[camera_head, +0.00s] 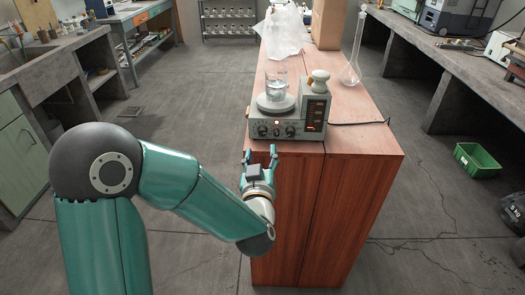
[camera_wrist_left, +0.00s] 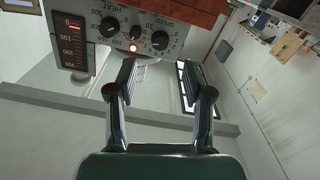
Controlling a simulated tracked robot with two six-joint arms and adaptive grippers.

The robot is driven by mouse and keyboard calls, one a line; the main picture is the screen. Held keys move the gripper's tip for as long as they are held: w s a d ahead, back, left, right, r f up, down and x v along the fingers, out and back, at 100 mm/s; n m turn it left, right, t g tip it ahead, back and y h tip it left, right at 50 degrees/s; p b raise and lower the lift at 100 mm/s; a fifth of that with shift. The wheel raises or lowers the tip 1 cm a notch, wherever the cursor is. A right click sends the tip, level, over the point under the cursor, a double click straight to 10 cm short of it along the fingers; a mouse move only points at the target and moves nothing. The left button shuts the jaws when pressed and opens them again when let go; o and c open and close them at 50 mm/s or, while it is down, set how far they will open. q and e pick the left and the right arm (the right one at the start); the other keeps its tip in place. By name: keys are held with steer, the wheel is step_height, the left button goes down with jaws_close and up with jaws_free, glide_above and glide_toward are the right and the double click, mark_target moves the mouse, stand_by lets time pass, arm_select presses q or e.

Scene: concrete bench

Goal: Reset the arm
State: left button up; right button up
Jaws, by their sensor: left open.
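My left arm (camera_head: 185,185) comes in from the left in the head view. Its gripper (camera_head: 260,155) is open and empty, just in front of the near edge of the wooden cabinet, below the hotplate's front panel. In the left wrist view the two fingers (camera_wrist_left: 162,80) stand apart with nothing between them. The hotplate (camera_head: 285,118) stands on the cabinet top, and its knobbed panel fills the top of the wrist view (camera_wrist_left: 120,30). A red light shows on the panel. My right gripper is not seen.
A glass beaker (camera_head: 276,85) stands on the hotplate's plate. Behind are a round flask (camera_head: 351,72), a plastic bag (camera_head: 284,35) and a cardboard box (camera_head: 328,25). The reddish cabinet (camera_head: 375,138) has bare top to the right. A green bin (camera_head: 477,160) lies on the floor. Concrete benches line both sides.

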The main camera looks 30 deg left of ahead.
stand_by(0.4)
arm_select(q)
steer(key=s+d+f+m+g+h+p, duration=0.1)
steer(key=d+f+m+g+h+p, duration=0.15)
steer(key=f+p, duration=0.4)
steer(key=s+d+f+m+g+h+p, duration=0.1)
steer(key=d+f+m+g+h+p, duration=0.15)
steer(key=f, duration=0.65)
steer(key=s+d+f+m+g+h+p, duration=0.1)
steer(key=s+d+f+g+h, duration=0.3)
steer(key=s, duration=0.6)
steer(key=s+d+f+m+g+h+p, duration=0.1)
steer(key=s+d+f+g+h, duration=0.3)
steer(key=s+d+f, duration=0.4)
steer(key=s+d+g, duration=0.1)
steer(key=d, duration=0.1)
steer(key=shift+s+d+g+p, duration=0.35)
steer(key=shift+g, duration=0.05)
steer(key=shift+f, duration=0.1)
